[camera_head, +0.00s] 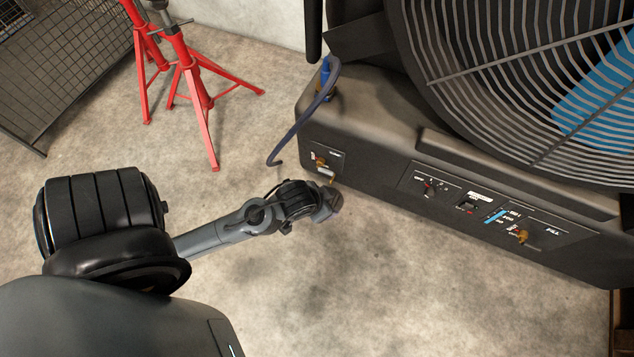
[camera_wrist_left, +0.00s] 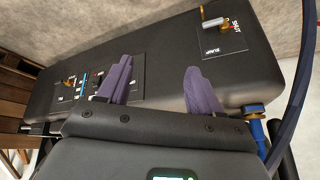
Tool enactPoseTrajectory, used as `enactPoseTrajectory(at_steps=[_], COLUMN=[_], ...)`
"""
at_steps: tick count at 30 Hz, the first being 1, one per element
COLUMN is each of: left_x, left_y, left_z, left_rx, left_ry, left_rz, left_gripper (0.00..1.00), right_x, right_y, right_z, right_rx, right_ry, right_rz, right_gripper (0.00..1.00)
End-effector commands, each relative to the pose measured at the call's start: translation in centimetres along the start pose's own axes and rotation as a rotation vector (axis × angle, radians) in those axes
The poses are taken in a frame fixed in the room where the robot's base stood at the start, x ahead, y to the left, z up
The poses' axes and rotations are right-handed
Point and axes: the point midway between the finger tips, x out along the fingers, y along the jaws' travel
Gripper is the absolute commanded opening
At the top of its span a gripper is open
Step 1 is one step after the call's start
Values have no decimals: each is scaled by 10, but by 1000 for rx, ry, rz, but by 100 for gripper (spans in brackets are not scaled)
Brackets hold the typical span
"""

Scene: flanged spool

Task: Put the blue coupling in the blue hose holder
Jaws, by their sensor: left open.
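A blue fitting (camera_head: 325,70), which looks like the blue coupling, stands at the left end of the machine's dark base. Brass shows at its lower end. It also shows in the left wrist view (camera_wrist_left: 258,132), right of my gripper, beside a brass part (camera_wrist_left: 252,110). A dark blue hose (camera_head: 305,115) curves from beside it over the base edge, with its lower end hanging near the floor. I cannot make out the blue hose holder clearly. My left gripper (camera_head: 330,202) is in front of the base, apart from the fitting. Its purple fingers (camera_wrist_left: 158,68) are spread with nothing between them. My right gripper is not in view.
The base (camera_head: 375,120) has a front panel (camera_head: 480,210) with switches, and brass valves at its left (camera_head: 325,172) and right (camera_head: 521,236). A large fan grille (camera_head: 520,80) rises above. Red stands (camera_head: 195,90) are at the back left. The floor in front is clear.

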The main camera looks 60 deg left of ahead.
Motion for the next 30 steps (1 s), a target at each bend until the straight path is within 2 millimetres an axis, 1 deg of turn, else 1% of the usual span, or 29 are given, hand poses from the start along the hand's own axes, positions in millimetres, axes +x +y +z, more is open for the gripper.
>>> enactPoseTrajectory(at_steps=[1, 3, 6, 8, 11, 18, 22, 26, 29, 30], left_x=[-16, -35, -54, -61, -65, -65, -70, -83, -100, -109], left_y=[20, 41, 58, 64, 67, 66, 66, 64, 62, 61], left_z=[12, 26, 38, 42, 45, 45, 42, 35, 26, 21], left_rx=[38, 91, 145, 163, 176, 175, 174, 174, 174, 174], left_ry=[-40, -90, -134, -149, -159, -158, -158, -158, -158, -158], left_rz=[41, 86, 128, 143, 151, 150, 150, 150, 150, 150], left_gripper=[65, 65, 65, 65, 65, 65, 65, 65, 65, 65], right_x=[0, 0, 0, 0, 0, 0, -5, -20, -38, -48], right_y=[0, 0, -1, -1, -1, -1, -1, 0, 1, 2], right_z=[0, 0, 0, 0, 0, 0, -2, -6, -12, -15], right_rx=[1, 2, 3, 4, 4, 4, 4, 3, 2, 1], right_ry=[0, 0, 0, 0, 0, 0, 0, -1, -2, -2], right_rz=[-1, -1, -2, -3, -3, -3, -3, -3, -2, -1], right_gripper=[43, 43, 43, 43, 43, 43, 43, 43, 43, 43])
